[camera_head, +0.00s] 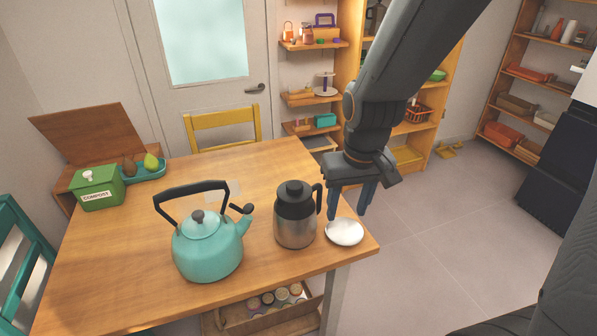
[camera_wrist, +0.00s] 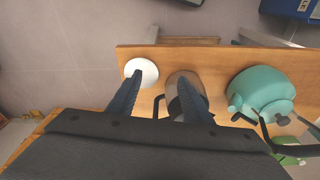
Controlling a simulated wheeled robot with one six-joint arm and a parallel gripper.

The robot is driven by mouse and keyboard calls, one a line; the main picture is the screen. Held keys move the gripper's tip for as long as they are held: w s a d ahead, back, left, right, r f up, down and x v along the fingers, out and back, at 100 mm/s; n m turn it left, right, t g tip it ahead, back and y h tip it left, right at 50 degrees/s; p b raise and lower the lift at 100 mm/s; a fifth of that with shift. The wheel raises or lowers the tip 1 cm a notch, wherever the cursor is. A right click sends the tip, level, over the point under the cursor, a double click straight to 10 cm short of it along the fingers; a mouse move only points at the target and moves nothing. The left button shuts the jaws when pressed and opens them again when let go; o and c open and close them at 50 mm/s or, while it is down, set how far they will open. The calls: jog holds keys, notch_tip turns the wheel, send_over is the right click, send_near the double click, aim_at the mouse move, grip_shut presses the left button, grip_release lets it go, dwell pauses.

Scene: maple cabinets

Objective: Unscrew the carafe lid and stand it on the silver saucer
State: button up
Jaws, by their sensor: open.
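The carafe (camera_head: 295,228) stands upright on the table, steel below, with a black collar and side handle. Its black lid (camera_head: 294,191) sits on top. In the wrist view the carafe (camera_wrist: 178,78) is partly hidden behind a finger, and its lid is hard to make out. The silver saucer (camera_head: 344,233) lies empty to the carafe's right, near the table corner; it also shows in the wrist view (camera_wrist: 141,70). My gripper (camera_head: 348,205) is open and empty, fingers pointing down, above the table near the saucer and right of the carafe handle.
A teal kettle (camera_head: 207,248) with a tall black handle stands close left of the carafe. A green compost box (camera_head: 98,188) and a teal tray (camera_head: 150,172) with pears are at the back left. A yellow chair (camera_head: 222,129) stands behind the table (camera_head: 130,270).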

jog(key=n+t+p, duration=0.2)
jog(key=p, duration=0.5)
send_near(295, 185)
jog(key=s+d+r, duration=0.1)
jog(key=d+r, duration=0.1)
jog(key=a+y, duration=0.1)
jog(key=b+x, duration=0.7)
jog(key=x, duration=0.3)
jog(key=shift+w+f+b, duration=0.1)
jog(key=shift+w+b, duration=0.05)
jog(key=shift+b, duration=0.15)
jog(key=shift+c, duration=0.2)
jog(key=c, duration=1)
jog(key=shift+d+n, duration=0.1)
jog(key=shift+n, duration=0.2)
jog(key=shift+n, duration=0.3)
jog(key=shift+b, duration=0.6)
